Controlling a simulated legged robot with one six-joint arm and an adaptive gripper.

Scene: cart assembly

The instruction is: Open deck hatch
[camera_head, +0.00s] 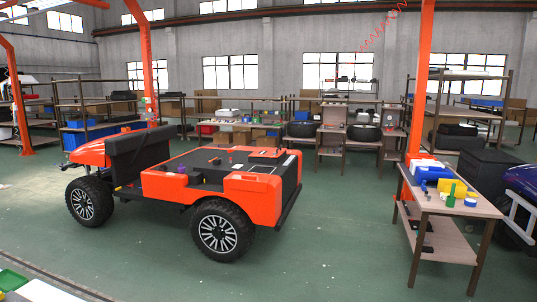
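The orange and black cart (163,206) stands left of centre on the green floor, its seat end to the left and its deck to the right. The dark deck (205,162) carries a few small items, among them a purple one (182,169) and red ones. An orange panel (267,153) with a dark outline lies at the far side of the deck; I cannot tell whether it is the hatch. No raised lid shows. My gripper and arm are not in view.
A wooden workbench (462,206) with blue, yellow and green items stands at the right by an orange post (420,90). Shelves and tables with tyres (364,133) and boxes line the back wall. Green floor (330,225) is open between cart and workbench.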

